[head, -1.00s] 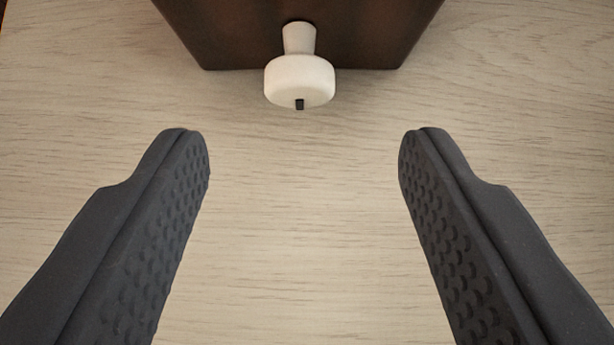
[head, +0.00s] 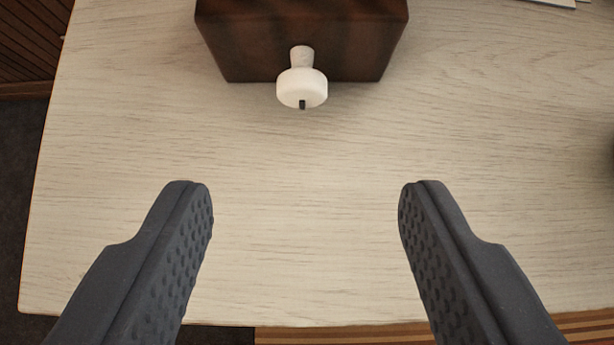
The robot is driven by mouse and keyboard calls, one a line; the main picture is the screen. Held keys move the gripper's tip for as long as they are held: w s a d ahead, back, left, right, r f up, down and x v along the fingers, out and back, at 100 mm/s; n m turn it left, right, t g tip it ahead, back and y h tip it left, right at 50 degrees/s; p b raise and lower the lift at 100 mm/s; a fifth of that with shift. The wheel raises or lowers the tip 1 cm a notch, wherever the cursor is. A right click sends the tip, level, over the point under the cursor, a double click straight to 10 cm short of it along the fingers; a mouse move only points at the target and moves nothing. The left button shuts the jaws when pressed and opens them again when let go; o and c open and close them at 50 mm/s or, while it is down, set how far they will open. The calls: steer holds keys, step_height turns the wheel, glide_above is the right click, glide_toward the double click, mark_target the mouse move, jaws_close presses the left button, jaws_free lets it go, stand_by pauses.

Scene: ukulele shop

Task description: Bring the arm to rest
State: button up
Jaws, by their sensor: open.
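My gripper (head: 306,190) is open and empty, its two dark grey, dimpled fingers spread wide over the pale wooden table. A dark brown wooden block (head: 300,30) stands on the table at the top middle of the view. A white knob (head: 302,86) with a small dark mark sticks out from its near face. The knob lies beyond the fingertips, apart from them, in line with the gap between them. The top of the block is cut off by the frame.
The pale table (head: 300,250) is bare around the block and between the fingers. Its left and near edges show. Dark floor (head: 28,180) lies to the left, with brown slatted panelling (head: 30,40) above it. A dark object is cut off at the right edge.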

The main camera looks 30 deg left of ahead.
steer(key=s+d+r+m+t+p, duration=0.1)
steer(key=s+d+r, duration=0.2)
steer(key=r, duration=0.6)
steer(key=s+d+r+m+t+h, duration=0.15)
steer(key=s+d+r, duration=0.25)
steer(key=r, duration=0.4)
steer(key=s+d+r+m+t+p, duration=0.1)
steer(key=s+d+r+t, duration=0.15)
steer(key=r, duration=0.65)
steer(key=s+d+r+m+t+h+p, duration=0.1)
steer(key=s+d+r, duration=0.3)
steer(key=s+r, duration=0.5)
steer(key=s+d+r+m+t+h+p, duration=0.1)
steer(key=s+d+r+m+t+h, duration=0.1)
steer(key=s+d+r, duration=0.3)
steer(key=s+r, duration=0.4)
steer(key=r, duration=0.1)
steer(key=shift+d, duration=0.2)
steer(key=shift+s+h, duration=0.1)
steer(key=shift+h, duration=0.15)
